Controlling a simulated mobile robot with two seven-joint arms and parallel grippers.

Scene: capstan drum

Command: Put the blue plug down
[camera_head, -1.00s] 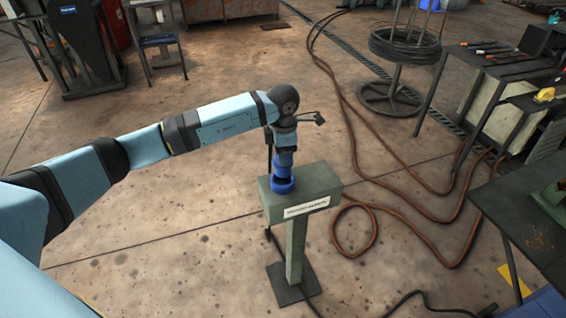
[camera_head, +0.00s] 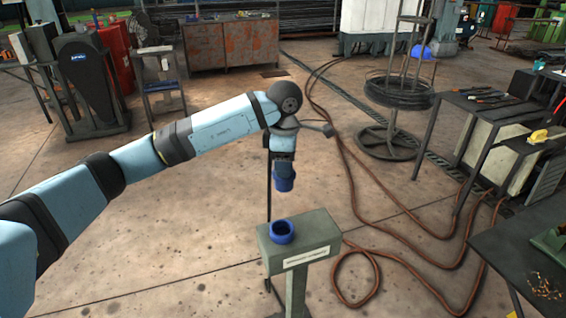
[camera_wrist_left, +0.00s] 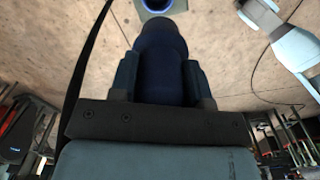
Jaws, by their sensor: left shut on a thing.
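My left gripper (camera_head: 284,164) points down and is shut on the blue plug (camera_head: 284,182). It holds the plug in the air above a grey-green post (camera_head: 322,236). A blue ring-shaped socket (camera_head: 282,231) sits on top of the post, apart from the plug and almost straight below it. In the left wrist view, the dark blue plug (camera_wrist_left: 160,62) is between the two fingers, and the blue ring (camera_wrist_left: 155,4) shows at the top edge. A black cable (camera_head: 268,190) hangs beside the gripper. My right gripper is not in view.
Brown hoses (camera_head: 395,200) lie on the floor right of the post. A wire-coil stand (camera_head: 388,140) stands behind them. A tool table (camera_head: 485,104) and a dark bench (camera_head: 530,245) are at the right. The floor left of the post is open.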

